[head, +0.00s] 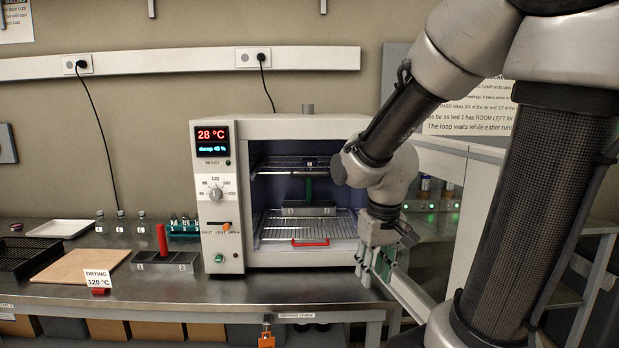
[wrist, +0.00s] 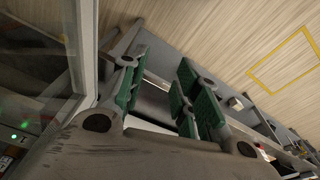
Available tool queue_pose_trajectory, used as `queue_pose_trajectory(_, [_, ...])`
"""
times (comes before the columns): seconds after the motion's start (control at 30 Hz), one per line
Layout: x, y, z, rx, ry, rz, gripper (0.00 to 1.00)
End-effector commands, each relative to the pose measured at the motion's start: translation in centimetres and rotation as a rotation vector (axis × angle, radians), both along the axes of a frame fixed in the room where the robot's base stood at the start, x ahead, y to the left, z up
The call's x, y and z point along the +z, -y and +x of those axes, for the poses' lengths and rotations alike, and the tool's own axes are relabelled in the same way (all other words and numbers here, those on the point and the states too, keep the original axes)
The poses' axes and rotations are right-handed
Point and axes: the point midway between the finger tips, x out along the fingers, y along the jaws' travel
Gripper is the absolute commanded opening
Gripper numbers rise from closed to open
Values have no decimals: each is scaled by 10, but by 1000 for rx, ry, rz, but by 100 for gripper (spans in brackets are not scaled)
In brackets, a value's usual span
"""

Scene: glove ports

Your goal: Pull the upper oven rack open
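The white oven (head: 282,128) stands on the bench with its front open. The upper rack (head: 283,172) is a wire shelf inside it. My arm covers the rack's right end, and I cannot make out its handle. The lower rack (head: 275,236) has a red handle (head: 310,243) at its front edge. My gripper (head: 380,265) is outside the oven, low by its front right corner, apart from the upper rack. In the wrist view its green-padded fingers (wrist: 162,85) are spread with nothing between them.
The oven door (head: 440,195) is swung open on the right, close to my gripper; its glass (wrist: 35,55) fills the wrist view's left. A metal holder (head: 305,208) with a green upright grip sits inside, low. Bottles, a board (head: 82,266) and a two-slot block (head: 165,262) stand left.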

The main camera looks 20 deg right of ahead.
Motion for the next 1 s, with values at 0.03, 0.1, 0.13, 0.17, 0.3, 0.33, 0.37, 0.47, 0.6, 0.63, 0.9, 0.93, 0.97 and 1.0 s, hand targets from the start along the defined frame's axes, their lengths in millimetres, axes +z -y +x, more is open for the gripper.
queue_pose_trajectory(0.03, [-20,4,22,-49,22,3,32])
queue_pose_trajectory(0.1, [-45,9,60,-142,104,14,32])
queue_pose_trajectory(0.13, [-54,11,77,-187,151,24,32])
queue_pose_trajectory(0.17, [-63,13,95,-234,202,37,32])
queue_pose_trajectory(0.3, [-85,20,170,-446,464,144,32])
queue_pose_trajectory(0.33, [-86,20,185,-489,524,177,32])
queue_pose_trajectory(0.37, [-85,21,199,-532,585,216,32])
queue_pose_trajectory(0.47, [-68,21,242,-663,796,377,32])
queue_pose_trajectory(0.6, [-5,18,282,-788,1089,686,32])
queue_pose_trajectory(0.63, [13,17,286,-803,1143,758,32])
queue_pose_trajectory(0.9, [103,13,288,-864,1354,1220,32])
queue_pose_trajectory(0.93, [103,13,289,-872,1351,1234,32])
queue_pose_trajectory(0.97, [104,13,290,-879,1346,1242,32])
queue_pose_trajectory(1.0, [104,13,294,-883,1342,1248,32])
